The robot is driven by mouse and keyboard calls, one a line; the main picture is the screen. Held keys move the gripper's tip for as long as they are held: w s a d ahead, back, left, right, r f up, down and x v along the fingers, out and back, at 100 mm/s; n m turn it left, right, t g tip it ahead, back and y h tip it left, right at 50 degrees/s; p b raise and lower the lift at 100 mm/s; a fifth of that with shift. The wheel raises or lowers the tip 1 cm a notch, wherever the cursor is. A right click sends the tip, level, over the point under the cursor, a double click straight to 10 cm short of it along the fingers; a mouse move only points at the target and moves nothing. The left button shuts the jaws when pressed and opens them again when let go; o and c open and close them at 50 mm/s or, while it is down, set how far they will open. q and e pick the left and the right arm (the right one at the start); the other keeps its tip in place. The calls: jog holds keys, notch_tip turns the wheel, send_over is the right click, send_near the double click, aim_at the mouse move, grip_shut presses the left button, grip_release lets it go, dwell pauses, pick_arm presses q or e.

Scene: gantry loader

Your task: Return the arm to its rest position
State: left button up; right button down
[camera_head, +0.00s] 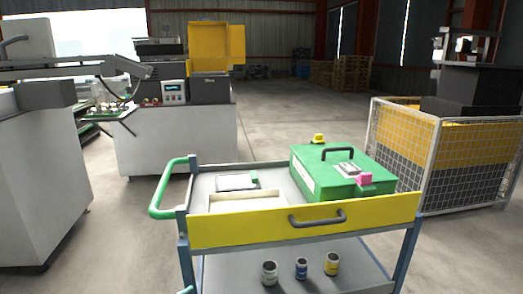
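Neither of my grippers shows in the head view, and I see no part of my arms that I can be sure of. A trolley (205,175) with a green handle (160,190) stands in front of me. Its yellow drawer front (260,232) has a dark handle (317,218). A closed green case (320,182) with a dark carry handle sits on the trolley's right side. A small pink object (364,179) is at the case's front right. A small flat grey-and-green item (237,181) lies on the left of the top.
Three small cans (301,268) stand on the lower shelf. A fenced cell (440,160) stands at right. A white bench (180,140) with a yellow open-lidded machine (209,45) is behind. A grey beam (70,68) reaches in over a cabinet (35,170) at left. Floor behind the trolley is clear.

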pick_arm(q)
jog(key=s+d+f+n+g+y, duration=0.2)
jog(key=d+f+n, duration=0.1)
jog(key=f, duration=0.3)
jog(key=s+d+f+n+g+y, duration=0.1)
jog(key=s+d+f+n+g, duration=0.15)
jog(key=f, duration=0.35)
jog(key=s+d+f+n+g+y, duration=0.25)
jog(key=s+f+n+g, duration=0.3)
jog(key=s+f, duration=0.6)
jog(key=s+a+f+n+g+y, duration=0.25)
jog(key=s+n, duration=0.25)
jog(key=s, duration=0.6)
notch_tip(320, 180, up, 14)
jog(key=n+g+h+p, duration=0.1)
jog(key=p, duration=1.2)
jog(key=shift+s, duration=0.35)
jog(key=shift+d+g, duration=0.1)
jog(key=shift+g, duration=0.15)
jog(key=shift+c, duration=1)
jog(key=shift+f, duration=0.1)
